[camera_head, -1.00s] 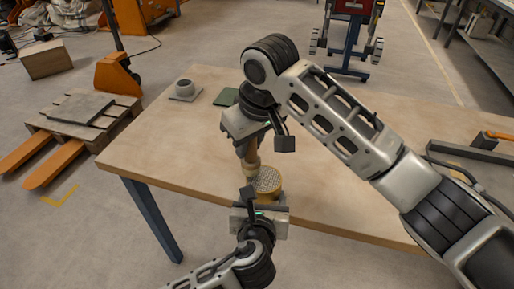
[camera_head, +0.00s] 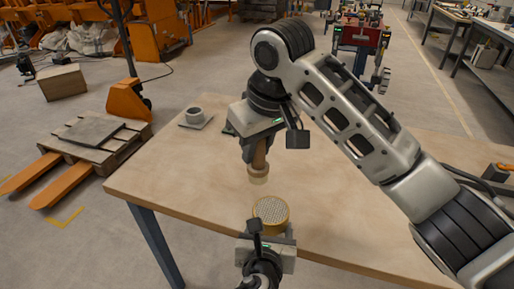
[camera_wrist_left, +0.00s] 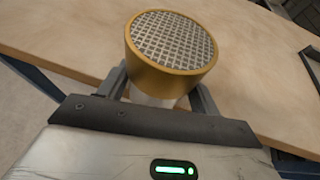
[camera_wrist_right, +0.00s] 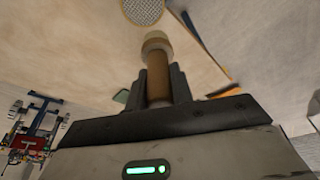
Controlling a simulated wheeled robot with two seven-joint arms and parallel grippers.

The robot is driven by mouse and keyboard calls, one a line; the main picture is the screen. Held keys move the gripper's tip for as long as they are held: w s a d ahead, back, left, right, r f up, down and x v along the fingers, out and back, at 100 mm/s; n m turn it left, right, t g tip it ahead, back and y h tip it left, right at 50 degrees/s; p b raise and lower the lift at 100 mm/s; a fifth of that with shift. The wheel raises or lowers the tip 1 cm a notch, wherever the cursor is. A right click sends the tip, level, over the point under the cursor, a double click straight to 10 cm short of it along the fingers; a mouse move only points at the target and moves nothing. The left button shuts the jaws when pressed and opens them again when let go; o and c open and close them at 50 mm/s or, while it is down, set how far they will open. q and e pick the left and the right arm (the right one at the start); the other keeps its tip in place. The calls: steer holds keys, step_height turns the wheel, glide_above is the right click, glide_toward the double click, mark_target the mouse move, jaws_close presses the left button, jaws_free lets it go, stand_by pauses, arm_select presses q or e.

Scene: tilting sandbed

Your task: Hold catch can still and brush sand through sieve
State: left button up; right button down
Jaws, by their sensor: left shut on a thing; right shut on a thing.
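The round sieve (camera_head: 270,210) has a gold rim and a grey mesh; it also shows in the left wrist view (camera_wrist_left: 172,40). It sits on top of the pale catch can (camera_wrist_left: 152,98), which is mostly hidden below it. My left gripper (camera_head: 267,236) is shut around the can at the table's front edge. My right gripper (camera_head: 256,146) is shut on the brush (camera_head: 260,158), whose brown handle (camera_wrist_right: 158,78) points down to pale bristles (camera_wrist_right: 157,42). The brush tip is apart from the sieve, behind it in the head view. I cannot make out sand on the mesh.
The wooden table (camera_head: 350,215) is mostly bare around the can. A green flat piece is mostly hidden behind my right gripper. Dark tools (camera_head: 490,180) lie at the right edge.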

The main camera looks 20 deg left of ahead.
arm_select(q)
steer(key=o, duration=1.2)
steer(key=shift+o, duration=0.2)
step_height(320, 180, up, 10)
